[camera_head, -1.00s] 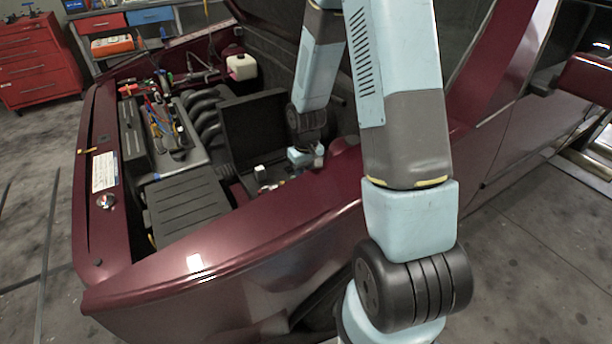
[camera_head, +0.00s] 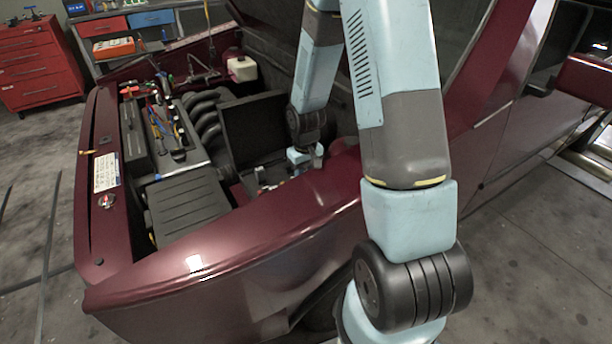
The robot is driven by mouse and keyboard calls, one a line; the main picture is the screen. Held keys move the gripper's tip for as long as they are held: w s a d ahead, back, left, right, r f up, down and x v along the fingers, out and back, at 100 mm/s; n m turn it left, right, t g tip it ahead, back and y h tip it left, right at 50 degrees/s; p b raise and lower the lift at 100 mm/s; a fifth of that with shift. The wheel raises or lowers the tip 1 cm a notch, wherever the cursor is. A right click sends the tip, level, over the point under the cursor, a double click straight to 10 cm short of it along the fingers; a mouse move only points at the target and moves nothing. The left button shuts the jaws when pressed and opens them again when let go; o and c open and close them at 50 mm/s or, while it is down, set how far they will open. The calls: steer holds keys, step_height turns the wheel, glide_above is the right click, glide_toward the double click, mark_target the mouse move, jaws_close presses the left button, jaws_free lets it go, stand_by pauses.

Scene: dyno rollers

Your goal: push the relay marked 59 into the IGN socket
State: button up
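An open black relay box stands in the car's engine bay, its dark lid (camera_head: 252,130) raised behind it. Small light and dark parts (camera_head: 264,178) show in the box, partly hidden by the red fender edge. They are too small for me to read the mark 59 or the IGN label, so I cannot tell which is the relay or the socket. My gripper (camera_head: 303,163) points down at the right end of the box, close above it. Its fingertips are tiny and partly hidden, so I cannot see whether they are open or hold anything.
The dark red fender (camera_head: 240,235) runs in front of the box, below my arm. A black engine cover (camera_head: 187,212) and a tray of tools (camera_head: 160,125) lie to the left. A white reservoir (camera_head: 242,69) stands behind. A red tool cabinet (camera_head: 38,65) is at the far left.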

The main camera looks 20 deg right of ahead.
steer(key=shift+s+f, duration=0.65)
steer(key=shift+f, duration=0.3)
steer(key=shift+w+r, duration=0.35)
steer(key=shift+r, duration=0.15)
steer(key=shift+r, duration=0.35)
steer(key=shift+w+r, duration=0.25)
steer(key=shift+r, duration=0.2)
stand_by(0.3)
steer(key=shift+s+f, duration=0.1)
steer(key=shift+f, duration=0.4)
stand_by(1.3)
steer(key=shift+s+f, duration=0.6)
steer(key=shift+f, duration=0.15)
stand_by(0.7)
steer(key=shift+f, duration=0.15)
steer(key=shift+w+r, duration=0.5)
steer(key=shift+r, duration=0.05)
stand_by(0.4)
